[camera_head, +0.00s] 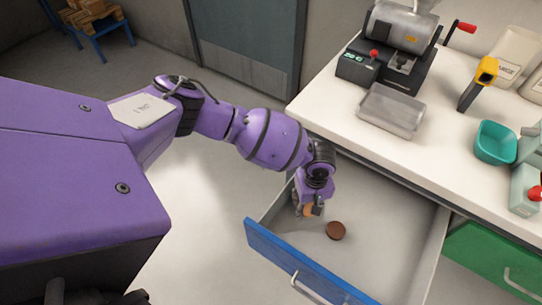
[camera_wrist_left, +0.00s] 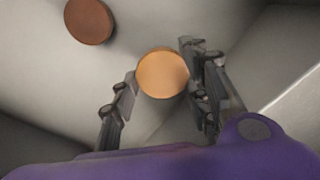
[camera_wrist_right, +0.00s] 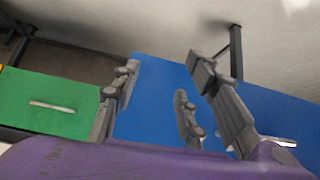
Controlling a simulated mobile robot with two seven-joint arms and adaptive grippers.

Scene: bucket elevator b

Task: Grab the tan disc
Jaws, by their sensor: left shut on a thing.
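The tan disc (camera_wrist_left: 162,74) sits between the two fingers of my left gripper (camera_wrist_left: 160,85) in the left wrist view, with a finger against each side. In the head view the left gripper (camera_head: 311,208) reaches down into the open drawer, and only part of the tan disc (camera_head: 308,211) shows beside the fingers. I cannot tell whether the disc is clear of the drawer floor. My right gripper (camera_wrist_right: 168,95) shows in the right wrist view with its fingers apart and nothing between them.
A brown disc (camera_head: 336,231) lies on the drawer floor near the left gripper. The drawer has a blue front (camera_head: 305,268) and pale side walls. The counter (camera_head: 440,150) above holds a machine (camera_head: 390,50), a clear tray (camera_head: 391,110) and a teal bowl (camera_head: 495,143). A green drawer (camera_head: 490,262) is at right.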

